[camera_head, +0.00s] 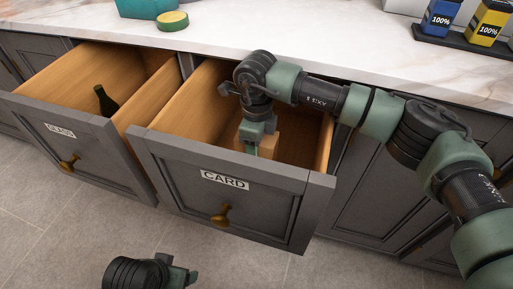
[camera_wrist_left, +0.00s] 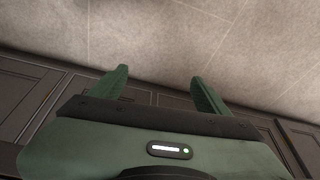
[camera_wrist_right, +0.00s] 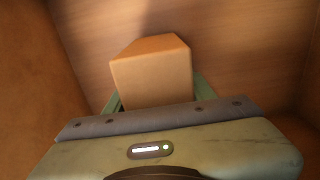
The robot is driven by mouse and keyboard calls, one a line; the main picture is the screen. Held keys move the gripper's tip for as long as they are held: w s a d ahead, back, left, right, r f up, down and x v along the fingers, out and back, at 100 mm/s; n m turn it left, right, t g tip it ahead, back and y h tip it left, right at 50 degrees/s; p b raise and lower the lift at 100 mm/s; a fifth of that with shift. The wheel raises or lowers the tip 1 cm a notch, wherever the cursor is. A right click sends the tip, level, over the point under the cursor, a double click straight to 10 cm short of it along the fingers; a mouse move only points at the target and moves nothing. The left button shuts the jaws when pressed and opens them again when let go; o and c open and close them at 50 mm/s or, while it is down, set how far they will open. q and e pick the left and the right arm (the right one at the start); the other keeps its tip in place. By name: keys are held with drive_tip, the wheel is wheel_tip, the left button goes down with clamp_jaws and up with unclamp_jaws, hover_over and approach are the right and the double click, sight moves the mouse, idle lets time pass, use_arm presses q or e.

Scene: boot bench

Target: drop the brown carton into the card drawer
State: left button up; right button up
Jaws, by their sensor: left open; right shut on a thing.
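The card drawer (camera_head: 225,178), a grey-fronted wooden drawer labelled CARD, is pulled open under the counter. My right gripper (camera_head: 252,147) reaches down inside it and is shut on the brown carton (camera_head: 267,144). In the right wrist view the carton (camera_wrist_right: 152,76) sits between the fingers, with the drawer's wooden walls around it. I cannot tell whether the carton touches the drawer floor. My left gripper (camera_wrist_left: 160,84) is open and empty over the tiled floor, in front of the cabinets. In the head view only part of the left wrist shows at the bottom.
The glass drawer (camera_head: 62,130) is open to the left and holds a dark green bottle (camera_head: 105,101). On the marble counter (camera_head: 300,45) are a teal container (camera_head: 147,7), a yellow-topped round tin (camera_head: 172,20), and blue (camera_head: 440,17) and yellow (camera_head: 488,22) boxes on a dark tray.

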use_arm(q)
drive_tip(key=shift+s+a+r, duration=0.1)
drive_tip(key=shift+s+r, duration=0.2)
drive_tip(key=shift+r, duration=0.1)
use_arm(e)
drive_tip(key=shift+f, duration=0.15)
drive_tip(key=o, duration=1.5)
drive_tip(key=shift+f, duration=0.1)
use_arm(q)
drive_tip(key=shift+r, duration=0.4)
drive_tip(key=shift+w, duration=0.1)
use_arm(e)
wheel_tip(320, 180, up, 2)
drive_tip(key=shift+r+p, duration=0.1)
drive_tip(key=shift+p, duration=0.45)
use_arm(q)
drive_tip(key=x, duration=0.7)
drive_tip(key=shift+s, duration=0.4)
use_arm(e)
wheel_tip(320, 180, up, 7)
drive_tip(key=shift+f, duration=0.2)
use_arm(q)
drive_tip(key=shift+p, duration=0.3)
